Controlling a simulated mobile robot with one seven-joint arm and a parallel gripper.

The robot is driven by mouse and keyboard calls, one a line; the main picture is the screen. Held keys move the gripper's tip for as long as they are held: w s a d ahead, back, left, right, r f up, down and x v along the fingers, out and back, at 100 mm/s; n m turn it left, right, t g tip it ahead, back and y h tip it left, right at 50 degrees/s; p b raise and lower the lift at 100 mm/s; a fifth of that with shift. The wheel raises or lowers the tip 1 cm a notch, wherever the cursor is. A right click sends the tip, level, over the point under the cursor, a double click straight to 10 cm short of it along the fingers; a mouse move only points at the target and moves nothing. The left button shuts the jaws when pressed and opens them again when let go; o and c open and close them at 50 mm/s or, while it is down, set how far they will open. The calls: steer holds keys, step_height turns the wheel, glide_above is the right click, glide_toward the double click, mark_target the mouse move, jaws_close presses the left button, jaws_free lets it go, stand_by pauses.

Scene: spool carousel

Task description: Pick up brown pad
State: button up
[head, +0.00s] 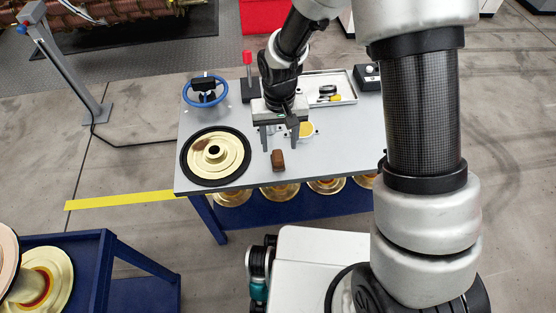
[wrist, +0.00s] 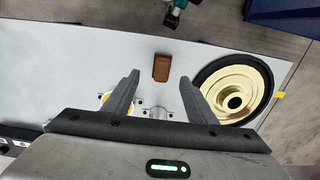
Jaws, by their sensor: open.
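The brown pad (head: 278,160) is a small block lying on the grey table (head: 225,121), close to its front edge. It also shows in the wrist view (wrist: 161,68), beyond and between my fingertips. My gripper (head: 280,147) is open and empty above the table, just behind the pad in the head view. In the wrist view my gripper (wrist: 160,77) has its two fingers wide apart, with clear space between them. Nothing covers the pad in either view.
A gold disc with a black rim (head: 216,157) lies left of the pad. A blue ring (head: 205,92), a red-topped post (head: 248,70) and a white tray (head: 345,84) stand farther back. A yellow round part (head: 306,129) is right of my gripper. Gold spools (head: 278,192) sit below the tabletop.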

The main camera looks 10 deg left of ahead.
mark_target(278, 154)
steer(key=shift+a+f+b, duration=0.2)
steer(key=shift+f+b, duration=0.85)
steer(key=shift+f, duration=2.45)
steer(key=c, duration=1.2)
